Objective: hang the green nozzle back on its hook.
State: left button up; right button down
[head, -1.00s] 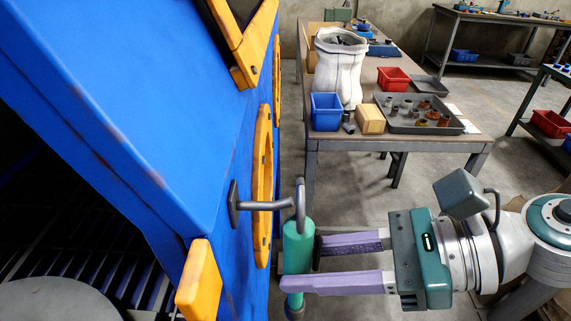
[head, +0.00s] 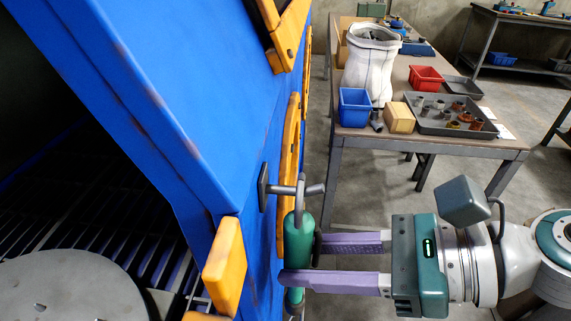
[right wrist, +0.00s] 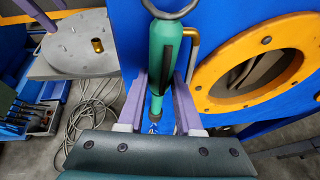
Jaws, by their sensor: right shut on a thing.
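The green nozzle (head: 298,240) hangs upright with a grey ring at its top. It also shows in the right wrist view (right wrist: 163,60), between the fingers, with its ring at the top edge. The grey hook (head: 264,187) is a peg on a plate on the blue cabinet wall. In the head view the nozzle's ring overlaps the peg, and the peg's tip shows to the right of the ring, so the ring looks to be around the peg. My right gripper (head: 300,262) is shut on the nozzle's body, its purple fingers coming from the right.
The blue cabinet (head: 190,110) with yellow trim fills the left. A round grey plate (head: 70,285) lies at lower left. A table (head: 440,143) behind holds a white sack (head: 368,70), bins and a grey tray (head: 425,125). Floor between cabinet and table is clear.

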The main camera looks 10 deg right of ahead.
jog(key=c, duration=0.5)
grip_release()
